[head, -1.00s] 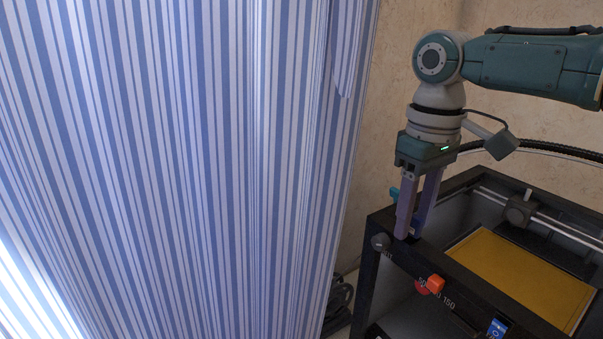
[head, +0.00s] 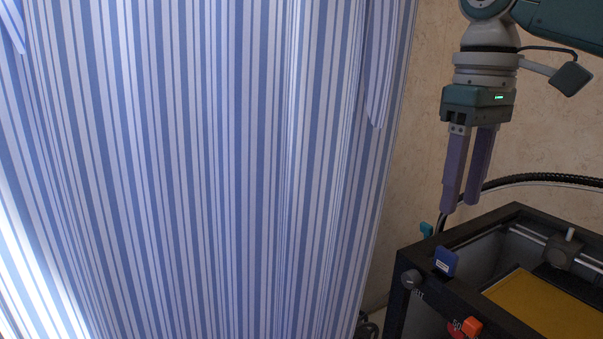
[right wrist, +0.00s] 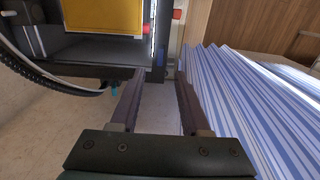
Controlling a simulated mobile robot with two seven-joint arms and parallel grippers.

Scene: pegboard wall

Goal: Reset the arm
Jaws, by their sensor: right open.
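My right gripper (head: 463,207) has two purple fingers pointing down, apart and empty. In the head view it hangs above the near-left corner of a black-framed machine (head: 459,236), clear of its frame. It also shows in the right wrist view (right wrist: 158,80), with nothing between its fingers. A small blue tab (head: 445,261) sits on the frame's top edge below the fingers. My left gripper is not in view.
A blue and white striped curtain (head: 210,170) fills the left. A black ribbed hose (head: 540,178) runs behind. Beige wall (head: 425,80) stands behind the gripper.

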